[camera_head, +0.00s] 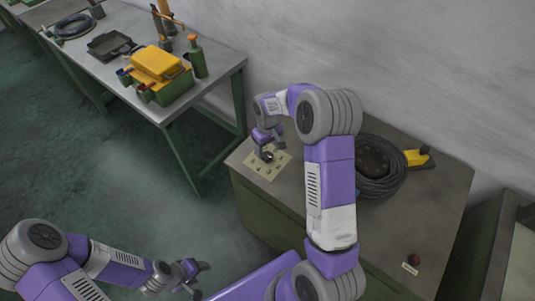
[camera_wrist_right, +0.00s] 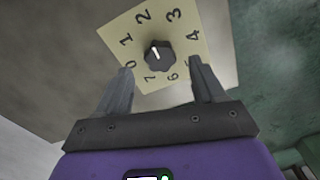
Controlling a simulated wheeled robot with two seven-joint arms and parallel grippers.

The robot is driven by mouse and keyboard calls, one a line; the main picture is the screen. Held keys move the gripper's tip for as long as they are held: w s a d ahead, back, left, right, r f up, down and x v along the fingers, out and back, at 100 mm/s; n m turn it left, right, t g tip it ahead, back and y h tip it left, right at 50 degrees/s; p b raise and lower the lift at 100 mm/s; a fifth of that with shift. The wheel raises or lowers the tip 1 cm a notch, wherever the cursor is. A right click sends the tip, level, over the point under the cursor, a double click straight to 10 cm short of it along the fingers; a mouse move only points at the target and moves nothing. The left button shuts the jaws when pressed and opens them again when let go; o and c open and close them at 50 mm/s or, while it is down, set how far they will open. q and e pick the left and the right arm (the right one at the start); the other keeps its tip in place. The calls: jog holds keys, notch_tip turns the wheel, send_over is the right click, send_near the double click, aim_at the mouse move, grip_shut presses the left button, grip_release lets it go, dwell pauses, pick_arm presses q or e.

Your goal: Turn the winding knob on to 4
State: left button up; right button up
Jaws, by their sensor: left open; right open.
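The winding knob (camera_wrist_right: 159,56) is black and round with a white mark. It sits on a cream dial plate (camera_wrist_right: 203,22) numbered 0 to 7. The mark points up and left in the right wrist view, roughly between 1 and 2; the 4 is at the right. In the head view the plate (camera_head: 257,172) lies on the cabinet top's left corner. My right gripper (camera_head: 270,144) is open above the knob, its two fingers (camera_wrist_right: 160,80) apart on either side below it in the wrist view, not visibly touching it. My left gripper (camera_head: 197,276) is open and empty, low in front of the cabinet.

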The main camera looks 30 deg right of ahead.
aim_at(268, 156)
jog(key=shift+f, duration=2)
jog(key=c, duration=1.1)
jog(key=shift+o, duration=0.2)
